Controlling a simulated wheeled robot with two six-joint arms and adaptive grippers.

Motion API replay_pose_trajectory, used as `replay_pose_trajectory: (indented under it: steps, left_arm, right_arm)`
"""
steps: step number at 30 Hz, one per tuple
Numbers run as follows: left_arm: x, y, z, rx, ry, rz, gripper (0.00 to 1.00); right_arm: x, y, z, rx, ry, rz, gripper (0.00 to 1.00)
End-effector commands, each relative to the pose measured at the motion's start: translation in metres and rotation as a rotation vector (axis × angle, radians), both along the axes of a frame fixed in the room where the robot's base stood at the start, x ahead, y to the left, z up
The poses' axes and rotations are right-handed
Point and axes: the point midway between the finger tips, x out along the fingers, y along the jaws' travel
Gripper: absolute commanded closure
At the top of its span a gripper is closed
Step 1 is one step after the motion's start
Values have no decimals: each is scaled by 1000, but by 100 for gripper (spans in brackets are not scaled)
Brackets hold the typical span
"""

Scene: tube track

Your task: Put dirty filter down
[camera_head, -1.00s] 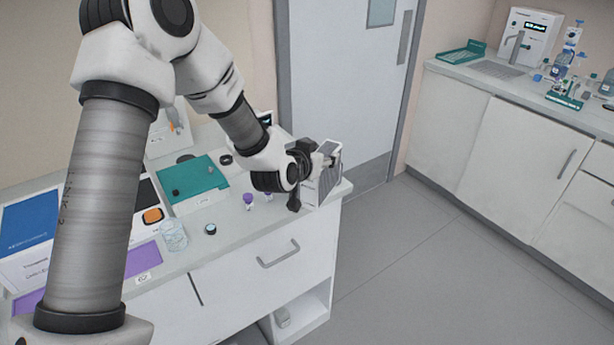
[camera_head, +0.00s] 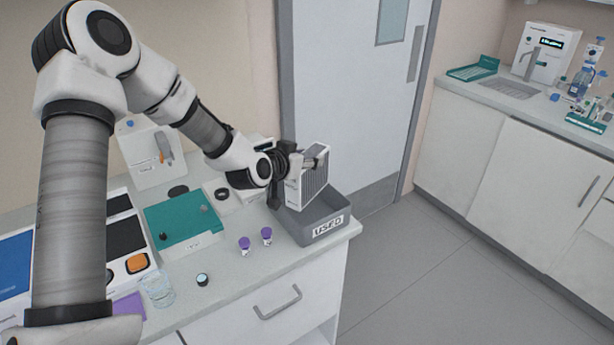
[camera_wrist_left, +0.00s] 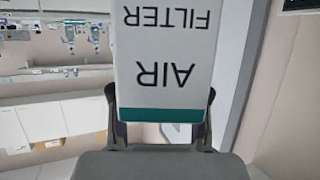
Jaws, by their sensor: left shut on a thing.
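The dirty filter (camera_head: 311,179) is a box-shaped air filter with a grey pleated face and a white side. In the left wrist view the filter (camera_wrist_left: 168,60) shows its white side with "AIR FILTER" upside down and a teal band. My left gripper (camera_head: 300,164) is shut on it, with a finger on each side. It holds the filter upright over the grey bin (camera_head: 327,229) labelled "USED" at the counter's right end. The filter hides part of the bin's opening, and I cannot tell whether its lower edge is inside the rim. My right gripper is not in view.
Two purple-capped vials (camera_head: 266,236), a small dark-capped vial (camera_head: 202,280) and a glass beaker (camera_head: 158,290) stand left of the bin. A teal mat (camera_head: 185,222) lies behind them. The counter (camera_head: 262,272) ends just right of the bin.

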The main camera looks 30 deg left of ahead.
Motion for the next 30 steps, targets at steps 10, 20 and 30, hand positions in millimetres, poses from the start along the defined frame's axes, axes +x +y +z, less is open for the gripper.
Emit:
replay_pose_trajectory:
  steps: [10,20,30]
  left_arm:
    - [0,0,-41,-1,-1,0,100]
    - [0,0,-41,-1,0,0,29]
    - [-21,1,-31,-6,-2,4,29]
  right_arm:
    - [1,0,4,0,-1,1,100]
    - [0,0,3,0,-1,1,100]
    - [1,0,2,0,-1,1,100]
